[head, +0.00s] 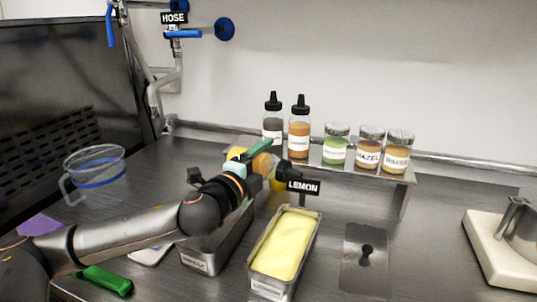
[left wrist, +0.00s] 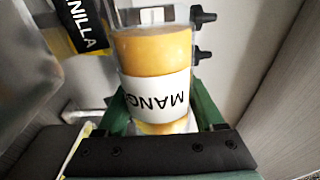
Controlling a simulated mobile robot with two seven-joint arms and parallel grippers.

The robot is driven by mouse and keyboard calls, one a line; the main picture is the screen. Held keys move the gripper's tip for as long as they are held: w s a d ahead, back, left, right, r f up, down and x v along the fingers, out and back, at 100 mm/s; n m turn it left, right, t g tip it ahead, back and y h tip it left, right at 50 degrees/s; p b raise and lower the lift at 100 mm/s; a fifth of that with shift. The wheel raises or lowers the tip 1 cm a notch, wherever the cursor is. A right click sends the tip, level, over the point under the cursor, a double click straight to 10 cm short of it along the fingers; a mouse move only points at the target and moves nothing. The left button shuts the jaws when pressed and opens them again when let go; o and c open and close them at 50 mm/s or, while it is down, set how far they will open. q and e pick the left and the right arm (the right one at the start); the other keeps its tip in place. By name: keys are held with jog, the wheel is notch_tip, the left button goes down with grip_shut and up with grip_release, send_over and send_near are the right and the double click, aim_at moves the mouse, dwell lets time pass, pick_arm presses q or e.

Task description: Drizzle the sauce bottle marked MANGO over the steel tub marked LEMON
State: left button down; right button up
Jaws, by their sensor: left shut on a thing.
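My left gripper (head: 254,163) is shut on the yellow-orange MANGO sauce bottle (left wrist: 153,50). In the left wrist view its white label reads MANGO upside down between the green fingers. In the head view the bottle (head: 264,163) is tipped over, its dark cap end toward the right, partly hidden by the gripper. It is held above the work surface, near the LEMON sign (head: 303,187). The steel tub marked LEMON (head: 314,236) holds pale yellow ice cream and stands in front of that sign. I cannot tell if any sauce is flowing. My right gripper is not in view.
Another steel tub (head: 205,256) stands left of the LEMON tub, partly under my arm. A raised shelf (head: 385,178) behind holds two capped bottles and three jars. A clear jug (head: 95,172) stands left, a steel lid plate (head: 365,262) right.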

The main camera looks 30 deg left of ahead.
pick_arm(q)
jog(key=shift+f+m, duration=0.55)
jog(key=shift+m, duration=0.35)
jog(key=shift+f+m, duration=0.15)
jog(key=shift+m, duration=0.45)
jog(key=r+p, duration=0.1)
jog(key=r+m+p, duration=0.1)
jog(key=p, duration=0.1)
jog(key=shift+d+m, duration=0.3)
jog(key=m+p, duration=0.1)
jog(key=p, duration=0.1)
jog(key=d+r+m+p, duration=0.1)
jog(key=p, duration=0.1)
jog(key=shift+r+m, duration=0.25)
jog(key=shift+m, duration=0.15)
jog(key=shift+d+r+m+p, duration=0.1)
jog(key=shift+d+m+p, duration=0.05)
jog(key=shift+m+p, duration=0.2)
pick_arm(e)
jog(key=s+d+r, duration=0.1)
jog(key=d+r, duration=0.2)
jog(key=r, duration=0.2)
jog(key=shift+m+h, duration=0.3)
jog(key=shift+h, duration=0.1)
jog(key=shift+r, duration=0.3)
pick_arm(q)
jog(key=shift+d, duration=0.1)
